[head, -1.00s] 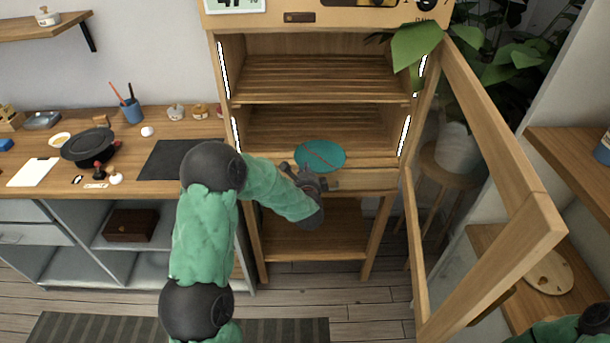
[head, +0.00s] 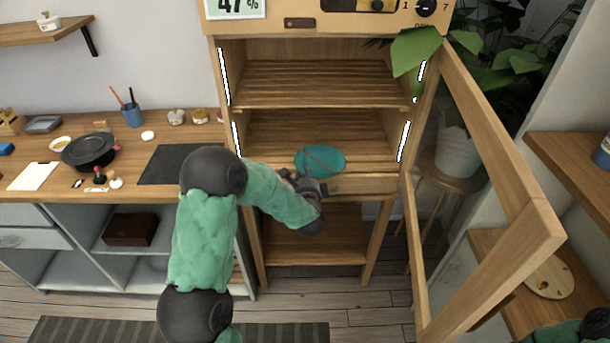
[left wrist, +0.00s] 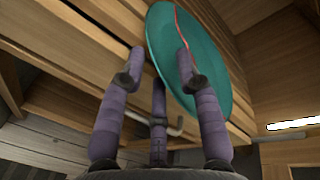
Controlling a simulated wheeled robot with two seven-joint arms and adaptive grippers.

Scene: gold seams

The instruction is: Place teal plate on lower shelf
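The teal plate (head: 322,157), with a thin red seam across its face, is at the front of the wooden cabinet's lower lit shelf (head: 270,127). My left gripper (head: 288,177) is at the plate's near left edge. In the left wrist view the plate (left wrist: 215,65) looks tilted; one finger lies in front of it and the far finger's tip goes behind its rim, so the gripper (left wrist: 160,65) appears shut on the rim. Whether the plate touches the shelf is unclear. My right gripper is out of view; only part of that arm shows at the lower right.
The upper shelf (head: 310,80) is empty. The glazed door (head: 500,165) stands open to the right, and plant leaves (head: 418,47) hang over the cabinet's upper right. A workbench (head: 130,175) with a black pot (head: 90,150) adjoins on the left.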

